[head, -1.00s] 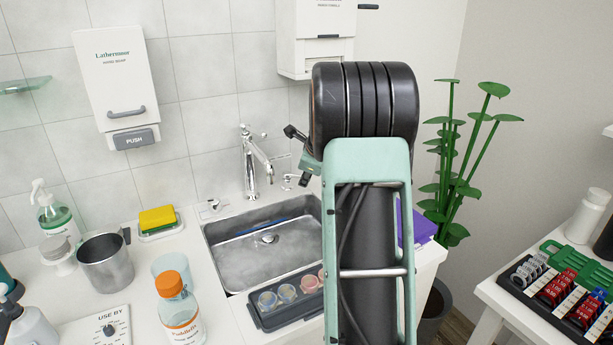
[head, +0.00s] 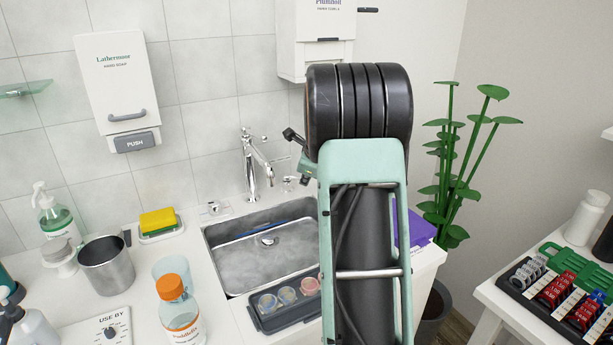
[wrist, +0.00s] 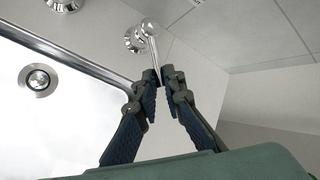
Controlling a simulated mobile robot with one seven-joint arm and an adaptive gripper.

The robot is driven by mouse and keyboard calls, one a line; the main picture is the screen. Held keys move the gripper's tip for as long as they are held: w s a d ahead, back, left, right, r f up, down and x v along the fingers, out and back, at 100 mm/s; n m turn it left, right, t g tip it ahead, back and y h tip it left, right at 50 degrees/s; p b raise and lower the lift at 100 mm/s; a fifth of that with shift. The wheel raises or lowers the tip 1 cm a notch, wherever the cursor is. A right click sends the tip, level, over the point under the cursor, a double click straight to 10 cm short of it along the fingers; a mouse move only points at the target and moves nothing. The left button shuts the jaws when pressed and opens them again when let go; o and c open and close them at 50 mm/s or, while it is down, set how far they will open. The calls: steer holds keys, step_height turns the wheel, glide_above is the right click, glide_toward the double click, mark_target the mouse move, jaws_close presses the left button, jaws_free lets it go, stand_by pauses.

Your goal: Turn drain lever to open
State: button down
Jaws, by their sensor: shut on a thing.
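The chrome drain lever (wrist: 151,40) rises from a round fitting beside the sink in the wrist view. Its thin handle runs down between my two dark fingertips. My gripper (wrist: 158,78) is shut on the handle's end. In the head view, a small chrome fitting (head: 289,184) shows right of the faucet (head: 252,165), close to the arm. My fingers are hidden behind my arm there. The sink (head: 225,258) is grey metal with a round drain (head: 267,240), which also shows in the wrist view (wrist: 38,80).
A yellow sponge (head: 157,219), a metal mug (head: 106,264) and an orange-capped bottle (head: 178,318) stand left of the sink. A dark tray (head: 270,319) with small round pots lies at its front edge. A purple thing (head: 420,228) is right of my arm.

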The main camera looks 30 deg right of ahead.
steer(key=a+m+h+p, duration=0.1)
steer(key=p, duration=0.2)
steer(key=a+m+g+p, duration=0.1)
steer(key=p, duration=0.3)
steer(key=shift+s+m+h, duration=0.25)
steer(key=shift+m+h, duration=0.15)
steer(key=shift+d, duration=0.1)
steer(key=c, duration=2)
jaws_free()
steer(key=shift+c, duration=0.2)
